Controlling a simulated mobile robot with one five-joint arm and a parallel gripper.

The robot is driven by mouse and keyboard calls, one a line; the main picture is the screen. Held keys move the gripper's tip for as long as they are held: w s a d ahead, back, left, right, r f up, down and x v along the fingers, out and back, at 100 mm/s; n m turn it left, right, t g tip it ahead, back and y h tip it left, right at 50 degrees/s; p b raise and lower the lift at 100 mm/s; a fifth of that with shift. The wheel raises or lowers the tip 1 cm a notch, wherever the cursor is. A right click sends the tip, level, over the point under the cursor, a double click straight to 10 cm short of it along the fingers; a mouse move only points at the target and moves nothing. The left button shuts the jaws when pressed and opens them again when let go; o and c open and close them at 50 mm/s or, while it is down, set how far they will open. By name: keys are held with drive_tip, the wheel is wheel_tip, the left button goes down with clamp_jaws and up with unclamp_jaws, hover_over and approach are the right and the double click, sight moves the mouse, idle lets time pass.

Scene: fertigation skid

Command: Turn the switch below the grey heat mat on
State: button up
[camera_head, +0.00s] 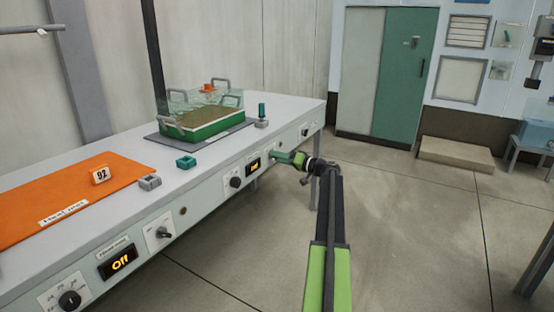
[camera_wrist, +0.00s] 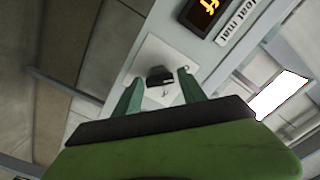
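The grey heat mat (camera_head: 168,147) lies on the bench top under a green tray with a clear lid. Below it, the bench front carries a lit display (camera_head: 254,165), which also shows in the wrist view (camera_wrist: 204,12) with orange letters ending in "ff". The switch (camera_wrist: 160,75) is a black knob on a white plate beside that display; my gripper hides it in the head view. My gripper (camera_head: 278,157) is at the bench front. In the wrist view its green fingers (camera_wrist: 159,84) are open, one on each side of the knob; contact cannot be told.
An orange mat (camera_head: 60,200) marked 92 lies at the left, with its own switch (camera_head: 161,232) and "Off" display (camera_head: 119,262) below. Dials (camera_head: 235,182) (camera_head: 305,131) sit either side of my gripper.

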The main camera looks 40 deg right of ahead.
drive_tip(key=c, duration=0.9)
drive_tip(key=shift+a+f, duration=0.1)
drive_tip(key=shift+a, duration=0.45)
clamp_jaws()
drive_tip(key=m, duration=0.6)
drive_tip(key=d+m, duration=0.1)
drive_tip(key=m, duration=1)
drive_tip(key=shift+s+d+m, duration=0.1)
drive_tip(key=shift+d+m, duration=0.15)
drive_tip(key=shift+m, duration=0.15)
drive_tip(key=o, duration=1.2)
unclamp_jaws()
drive_tip(key=shift+o, duration=0.3)
drive_tip(key=shift+a, duration=0.1)
